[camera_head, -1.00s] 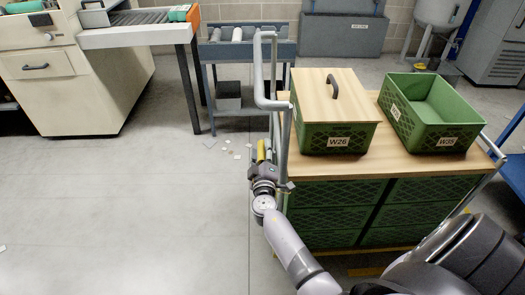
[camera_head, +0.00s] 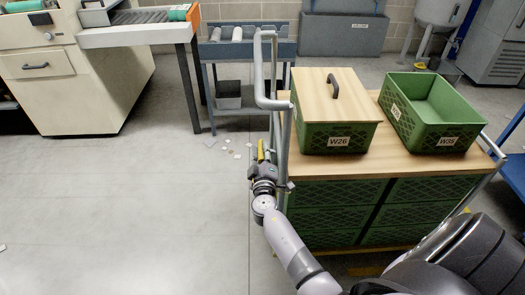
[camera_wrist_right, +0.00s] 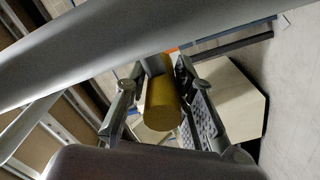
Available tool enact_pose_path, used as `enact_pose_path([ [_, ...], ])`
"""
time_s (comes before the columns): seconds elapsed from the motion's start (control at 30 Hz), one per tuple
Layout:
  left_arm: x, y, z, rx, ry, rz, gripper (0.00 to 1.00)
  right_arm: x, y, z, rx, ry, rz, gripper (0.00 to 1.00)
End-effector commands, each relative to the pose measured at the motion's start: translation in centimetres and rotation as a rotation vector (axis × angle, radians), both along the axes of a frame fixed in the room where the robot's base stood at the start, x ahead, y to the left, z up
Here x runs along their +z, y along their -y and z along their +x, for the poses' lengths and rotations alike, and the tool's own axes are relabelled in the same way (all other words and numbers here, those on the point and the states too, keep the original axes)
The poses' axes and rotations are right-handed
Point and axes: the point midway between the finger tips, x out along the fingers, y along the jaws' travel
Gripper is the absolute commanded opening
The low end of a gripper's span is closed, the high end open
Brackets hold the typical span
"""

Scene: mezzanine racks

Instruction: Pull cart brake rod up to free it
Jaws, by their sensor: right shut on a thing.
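The cart (camera_head: 430,165) has a wooden top and a grey tubular handle (camera_head: 259,75) at its left end. The yellow-ended brake rod (camera_head: 261,148) shows beside the handle's lower part, just above my right gripper (camera_head: 262,160). In the right wrist view the yellow grip of the rod (camera_wrist_right: 163,112) lies between the two fingers of my right gripper (camera_wrist_right: 165,105), which is shut on it. The rod's lower part is hidden by the gripper and arm. My left gripper is not in view.
A lidded green crate (camera_head: 335,138) and an open green crate (camera_head: 437,140) stand on the cart top. A grey tube (camera_wrist_right: 90,55) crosses close to my right gripper in the wrist view. A roller table (camera_head: 245,50) stands behind. The floor at left is mostly clear.

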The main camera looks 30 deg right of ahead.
Motion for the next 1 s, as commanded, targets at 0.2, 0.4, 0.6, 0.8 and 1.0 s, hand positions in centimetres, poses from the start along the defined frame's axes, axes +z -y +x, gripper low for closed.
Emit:
enact_pose_path([
  [0.2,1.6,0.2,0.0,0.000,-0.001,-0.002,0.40,3.8,0.4,0.1,-0.009,0.016,-0.003,0.00],
  [0.4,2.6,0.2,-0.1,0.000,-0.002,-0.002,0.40,6.2,0.4,0.1,-0.009,0.013,-0.002,0.00],
  [0.6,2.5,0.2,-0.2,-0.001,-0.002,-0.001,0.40,6.3,0.5,0.1,-0.009,0.015,-0.005,0.00],
  [0.8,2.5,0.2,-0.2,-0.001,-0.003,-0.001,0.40,6.3,0.5,0.1,-0.008,0.015,-0.007,0.30],
  [1.0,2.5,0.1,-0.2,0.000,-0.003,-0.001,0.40,6.3,0.4,0.2,-0.006,0.014,-0.006,0.43],
])
